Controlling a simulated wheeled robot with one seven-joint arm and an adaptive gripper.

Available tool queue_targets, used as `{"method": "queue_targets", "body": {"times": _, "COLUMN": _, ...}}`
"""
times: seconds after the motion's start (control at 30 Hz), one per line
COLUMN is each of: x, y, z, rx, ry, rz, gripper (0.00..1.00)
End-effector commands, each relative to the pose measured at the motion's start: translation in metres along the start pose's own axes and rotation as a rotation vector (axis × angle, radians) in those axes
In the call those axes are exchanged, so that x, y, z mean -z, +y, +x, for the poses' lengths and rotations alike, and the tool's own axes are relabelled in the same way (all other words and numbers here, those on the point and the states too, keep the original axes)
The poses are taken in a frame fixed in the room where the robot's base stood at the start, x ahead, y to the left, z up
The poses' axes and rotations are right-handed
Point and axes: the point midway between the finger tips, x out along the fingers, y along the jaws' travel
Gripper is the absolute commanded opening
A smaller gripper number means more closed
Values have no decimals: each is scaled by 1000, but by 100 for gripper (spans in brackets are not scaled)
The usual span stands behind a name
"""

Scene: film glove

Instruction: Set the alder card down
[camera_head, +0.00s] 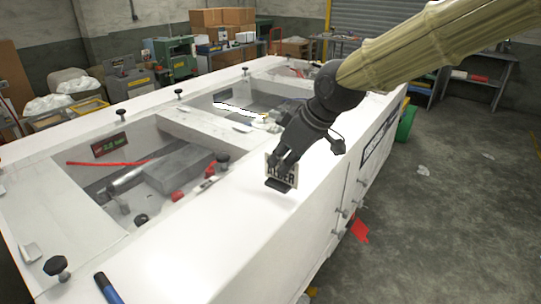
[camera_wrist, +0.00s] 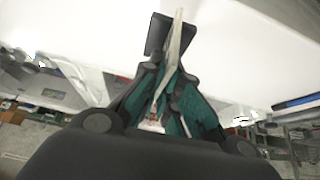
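The alder card (camera_head: 287,173) is a small white card with dark letters, partly hidden behind my gripper's fingers in the head view. A black foot (camera_head: 278,185) shows at its lower edge, over the white top of the long bench (camera_head: 230,215). My gripper (camera_head: 281,160) points down and is shut on the card. In the wrist view the card (camera_wrist: 177,40) shows nearly edge-on as a pale strip between the fingertips (camera_wrist: 172,75), with its dark foot (camera_wrist: 157,35) beside it. I cannot tell whether the foot touches the bench top.
Clear-windowed recesses with tools and a grey block (camera_head: 180,168) lie to the left. Black knobs (camera_head: 222,160) stand up around them. A blue marker (camera_head: 107,288) lies at the near left. The white top in front of the card is clear.

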Motion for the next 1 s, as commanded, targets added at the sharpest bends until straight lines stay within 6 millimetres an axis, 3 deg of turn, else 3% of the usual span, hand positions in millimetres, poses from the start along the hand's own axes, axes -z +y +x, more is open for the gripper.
{"method": "queue_targets", "body": {"times": 0.3, "x": 35, "y": 26, "z": 23, "rx": 0, "ry": 0, "rz": 1, "gripper": 0}}
{"method": "queue_targets", "body": {"times": 0.67, "x": 51, "y": 40, "z": 35, "rx": -2, "ry": 0, "rz": 2, "gripper": 0}}
{"method": "queue_targets", "body": {"times": 1.0, "x": 33, "y": 40, "z": 65, "rx": -2, "ry": -1, "rz": 2, "gripper": 0}}
